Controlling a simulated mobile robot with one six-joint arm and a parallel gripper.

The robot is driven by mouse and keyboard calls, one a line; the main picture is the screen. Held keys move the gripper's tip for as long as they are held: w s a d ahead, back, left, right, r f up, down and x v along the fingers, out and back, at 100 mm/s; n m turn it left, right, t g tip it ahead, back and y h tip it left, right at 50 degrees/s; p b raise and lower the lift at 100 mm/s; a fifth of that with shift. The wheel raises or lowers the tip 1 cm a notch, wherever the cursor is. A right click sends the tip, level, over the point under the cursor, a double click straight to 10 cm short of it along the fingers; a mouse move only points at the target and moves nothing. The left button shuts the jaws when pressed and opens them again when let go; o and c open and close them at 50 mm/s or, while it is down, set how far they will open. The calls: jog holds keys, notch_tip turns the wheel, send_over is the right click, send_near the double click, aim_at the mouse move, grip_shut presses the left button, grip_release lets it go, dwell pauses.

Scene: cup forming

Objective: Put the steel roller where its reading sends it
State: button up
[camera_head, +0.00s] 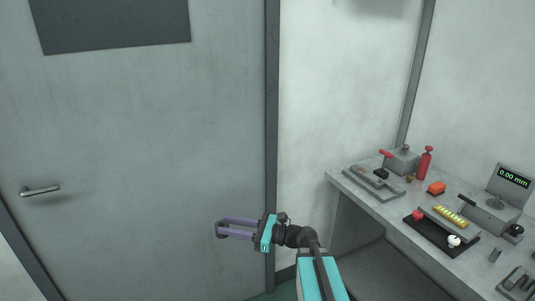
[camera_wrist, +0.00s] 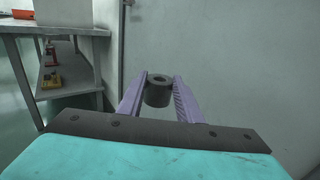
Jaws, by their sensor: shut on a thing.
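My gripper (camera_head: 224,228) is held out in front of the grey door, left of the workbench, with its purple fingers pointing left. In the wrist view the fingers are shut on the steel roller (camera_wrist: 157,97), a short dark grey cylinder with a round hole in its top. The roller sits between the fingertips, roughly upright, clear of any surface. In the head view only a small dark part of it shows at the fingertips. A gauge (camera_head: 493,208) on the bench has a display (camera_head: 513,178) that reads 0.00 mm.
The door (camera_head: 150,150) has a handle (camera_head: 40,190). Another table (camera_wrist: 60,31) stands left in the wrist view.

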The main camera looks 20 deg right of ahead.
notch_tip(320, 180, up, 17)
jog(key=p, duration=1.6)
jog(key=shift+p, duration=0.3)
jog(key=shift+f, duration=0.1)
